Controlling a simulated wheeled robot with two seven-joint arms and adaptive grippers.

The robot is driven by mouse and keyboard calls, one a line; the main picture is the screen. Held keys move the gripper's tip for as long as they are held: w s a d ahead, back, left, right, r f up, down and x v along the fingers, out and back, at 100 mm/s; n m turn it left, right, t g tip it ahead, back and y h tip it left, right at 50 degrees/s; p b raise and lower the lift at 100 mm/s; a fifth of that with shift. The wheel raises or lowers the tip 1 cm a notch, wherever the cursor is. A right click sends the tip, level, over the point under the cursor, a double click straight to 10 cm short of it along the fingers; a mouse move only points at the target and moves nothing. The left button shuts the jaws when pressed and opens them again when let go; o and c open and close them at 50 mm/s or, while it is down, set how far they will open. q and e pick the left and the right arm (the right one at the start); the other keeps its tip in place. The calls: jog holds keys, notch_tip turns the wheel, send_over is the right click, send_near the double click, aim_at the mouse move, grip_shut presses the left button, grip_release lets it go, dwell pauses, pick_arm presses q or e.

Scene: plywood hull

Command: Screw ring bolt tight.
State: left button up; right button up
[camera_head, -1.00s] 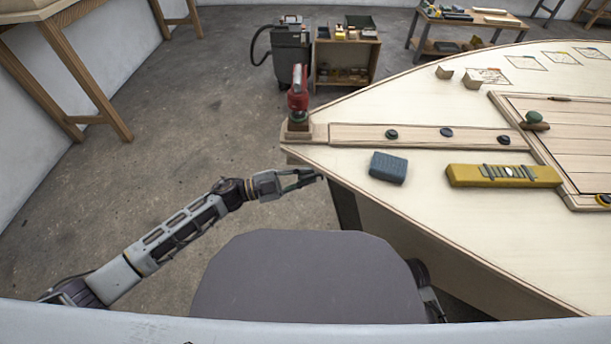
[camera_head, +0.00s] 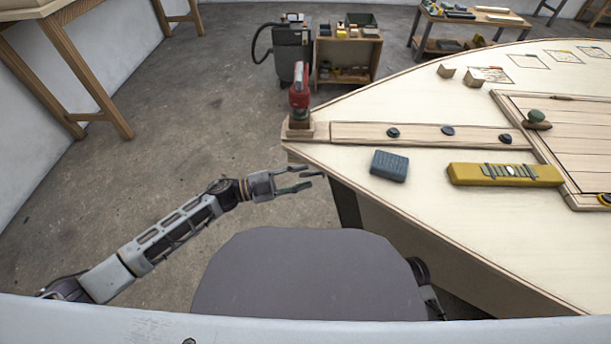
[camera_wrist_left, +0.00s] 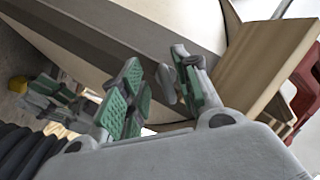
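My left gripper (camera_head: 316,179) is open in the head view, beside and just below the pointed bow of the plywood hull (camera_head: 430,190). In the left wrist view its green-padded fingers (camera_wrist_left: 157,66) are spread apart. A small grey rounded piece (camera_wrist_left: 165,83), perhaps the ring bolt seen nearly edge-on, shows between them, closer to the right finger. I cannot tell whether it touches that finger. A dark grey band (camera_wrist_left: 120,35) of the hull's bow runs behind the fingers. In the head view no ring bolt can be made out.
A red clamp (camera_head: 299,95) stands at the bow tip. A blue-grey block (camera_head: 389,166) and a yellow level (camera_head: 505,174) lie on the deck. A pale wooden board (camera_wrist_left: 262,65) is close to the right finger in the wrist view. Bare floor lies left of the bow.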

pick_arm(q)
jog(key=v, duration=1)
jog(key=shift+f, duration=0.2)
jog(key=shift+a, duration=0.1)
